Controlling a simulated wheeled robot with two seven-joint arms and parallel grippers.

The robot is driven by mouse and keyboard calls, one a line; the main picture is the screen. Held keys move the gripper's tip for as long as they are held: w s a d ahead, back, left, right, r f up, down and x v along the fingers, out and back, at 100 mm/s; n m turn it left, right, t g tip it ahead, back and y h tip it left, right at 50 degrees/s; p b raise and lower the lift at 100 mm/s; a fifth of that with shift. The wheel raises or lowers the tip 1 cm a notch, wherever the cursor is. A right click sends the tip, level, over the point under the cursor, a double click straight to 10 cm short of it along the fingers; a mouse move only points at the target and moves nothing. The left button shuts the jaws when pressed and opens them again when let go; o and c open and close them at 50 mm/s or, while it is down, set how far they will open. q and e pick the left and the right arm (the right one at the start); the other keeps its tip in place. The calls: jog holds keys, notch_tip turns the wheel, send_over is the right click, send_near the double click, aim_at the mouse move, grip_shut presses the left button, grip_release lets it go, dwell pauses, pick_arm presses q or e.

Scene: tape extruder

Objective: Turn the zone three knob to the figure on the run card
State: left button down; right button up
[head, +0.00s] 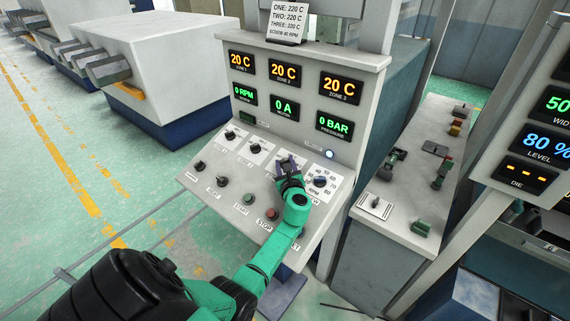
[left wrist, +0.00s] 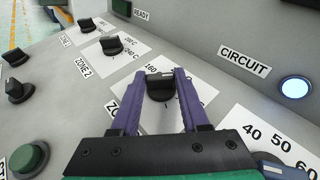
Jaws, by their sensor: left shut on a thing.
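The run card (head: 286,20) stands on top of the panel and reads ONE 220 C, TWO 220 C, THREE 220 C, SCREW 40 RPM. The zone three knob (left wrist: 160,88) is black, on a white dial plate where a "160" shows in the left wrist view; the rest of its scale is largely hidden. My left gripper (head: 287,164) has its purple fingers (left wrist: 158,100) on either side of this knob, shut on it. Which figure the knob points at cannot be read. The zone 3 display (head: 340,87) shows 20 C. My right gripper is not in view.
The zone 2 knob (left wrist: 112,45) and zone 1 knob (left wrist: 87,26) stand to the left. The screw speed knob (head: 320,181) is close on the right, below the lit circuit lamp (head: 329,154). Green (head: 249,198) and red (head: 272,214) buttons sit along the lower panel.

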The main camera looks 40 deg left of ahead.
pick_arm(q)
jog(key=shift+c, duration=2)
grip_release()
jog(key=b+v, duration=0.2)
jog(key=v, duration=1.2)
jog(key=shift+f, duration=0.15)
jog(key=shift+s+d, duration=0.25)
